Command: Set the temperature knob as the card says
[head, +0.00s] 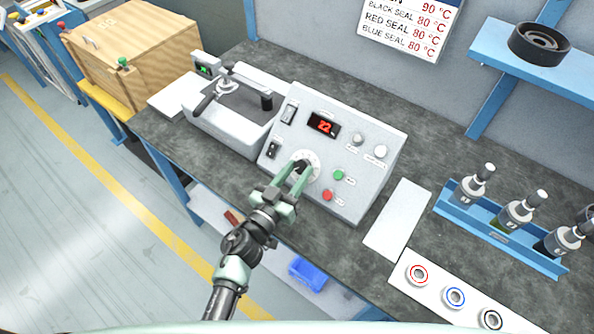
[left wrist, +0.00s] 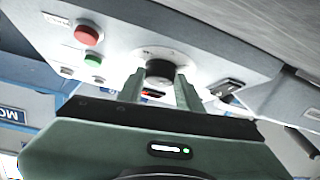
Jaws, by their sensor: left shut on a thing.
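The control box (head: 372,140) stands on the bench with its sloped panel facing me. The temperature knob (head: 300,164), dark on a pale round dial, is low on the panel. My left gripper (head: 295,175) is shut on it; in the left wrist view the knob (left wrist: 160,70) sits between the two green fingers (left wrist: 160,92). The red display (head: 323,125) reads about 22. My right gripper is out of view.
Green (head: 338,174) and red (head: 327,195) buttons sit close right of the knob. A press-like device (head: 215,130) stands left of the box.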

